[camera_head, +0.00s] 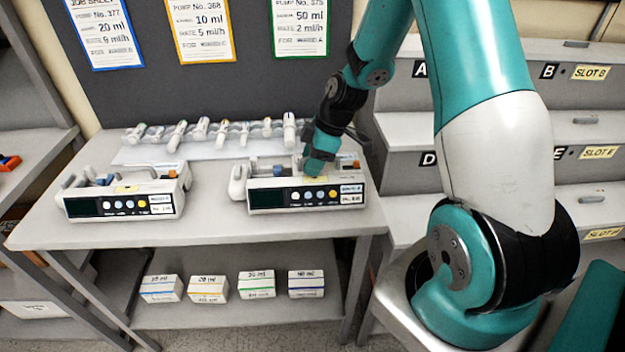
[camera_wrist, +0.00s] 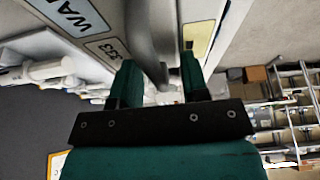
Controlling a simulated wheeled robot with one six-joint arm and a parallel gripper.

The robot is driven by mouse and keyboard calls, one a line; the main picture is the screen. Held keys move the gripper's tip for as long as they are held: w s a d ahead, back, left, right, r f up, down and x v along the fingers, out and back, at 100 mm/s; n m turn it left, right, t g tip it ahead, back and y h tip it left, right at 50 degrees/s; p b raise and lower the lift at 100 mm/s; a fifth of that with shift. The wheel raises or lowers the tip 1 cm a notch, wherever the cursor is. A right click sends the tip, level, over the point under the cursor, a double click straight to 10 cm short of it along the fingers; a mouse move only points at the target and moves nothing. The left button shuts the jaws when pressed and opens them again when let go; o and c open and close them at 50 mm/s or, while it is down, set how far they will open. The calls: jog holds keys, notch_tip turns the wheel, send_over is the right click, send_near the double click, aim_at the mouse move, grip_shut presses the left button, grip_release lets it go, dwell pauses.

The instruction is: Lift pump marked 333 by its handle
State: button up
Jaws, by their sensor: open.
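A white pump with a dark front panel (camera_head: 265,199) stands at the right of the table. In the wrist view a label on its body (camera_wrist: 108,49) reads 333; its front label is too small to read in the head view. My gripper (camera_head: 318,166) is over the right part of this pump, pointing down. In the wrist view my two green fingers (camera_wrist: 157,78) are apart, with the grey handle bar (camera_wrist: 145,40) running between them. I cannot tell whether either finger touches it. The arm hides part of the pump's top in the head view.
A second similar pump (camera_head: 122,192) stands at the left of the table (camera_head: 215,228). Several syringes lie on a pale rack (camera_head: 150,155) behind the pumps. Grey stepped slots (camera_head: 400,215) rise at the right. Small boxes (camera_head: 257,285) sit on the lower shelf.

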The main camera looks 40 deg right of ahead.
grip_shut()
jog(key=shift+r, duration=0.1)
dwell(1.2)
